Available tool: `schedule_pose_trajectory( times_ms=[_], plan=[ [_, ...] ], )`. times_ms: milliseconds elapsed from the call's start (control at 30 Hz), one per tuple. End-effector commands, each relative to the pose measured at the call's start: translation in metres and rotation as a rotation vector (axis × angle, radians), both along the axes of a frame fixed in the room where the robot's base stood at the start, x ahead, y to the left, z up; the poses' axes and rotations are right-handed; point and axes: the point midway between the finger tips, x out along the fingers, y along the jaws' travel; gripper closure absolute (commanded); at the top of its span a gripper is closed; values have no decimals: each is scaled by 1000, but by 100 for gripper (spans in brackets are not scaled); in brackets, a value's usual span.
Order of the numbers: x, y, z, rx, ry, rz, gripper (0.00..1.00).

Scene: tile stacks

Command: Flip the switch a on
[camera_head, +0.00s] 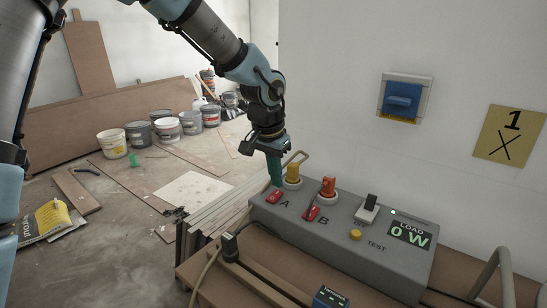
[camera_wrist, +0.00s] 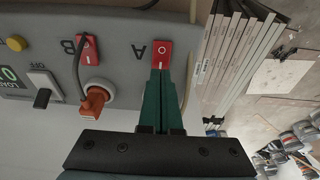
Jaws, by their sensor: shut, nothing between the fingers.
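The grey box (camera_head: 340,240) stands on a wooden bench and carries red rocker switches by the letters A and B. Switch A (camera_head: 273,197) is at its left end; in the wrist view it (camera_wrist: 162,52) shows a white circle. My gripper (camera_head: 274,184) is shut and empty, pointing down at switch A. In the wrist view its green fingertips (camera_wrist: 160,74) overlap the switch's lower end. I cannot tell whether they touch it. Switch B (camera_head: 311,212) sits to the right. The display (camera_head: 410,234) reads LOAD 0 W.
A yellow plug (camera_head: 293,172) stands just behind switch A and an orange plug (camera_head: 328,186) behind B. A black-and-white switch (camera_head: 368,207) and a yellow test button (camera_head: 355,235) are farther right. A blue wall device (camera_head: 403,98) is above. Stacked panels (camera_head: 215,215) lean left of the box.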

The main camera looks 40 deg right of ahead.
Motion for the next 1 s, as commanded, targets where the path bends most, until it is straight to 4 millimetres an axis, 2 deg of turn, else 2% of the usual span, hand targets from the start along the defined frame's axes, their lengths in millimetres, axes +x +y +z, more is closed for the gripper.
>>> schedule_pose_trajectory(
  times_ms=[100,233,1000],
  plan=[
    [0,-2,-12,2,1,-1,100],
    [1,-4,-19,-1,0,-1,100],
    [2,-6,-24,51,13,0,100]
  ],
)
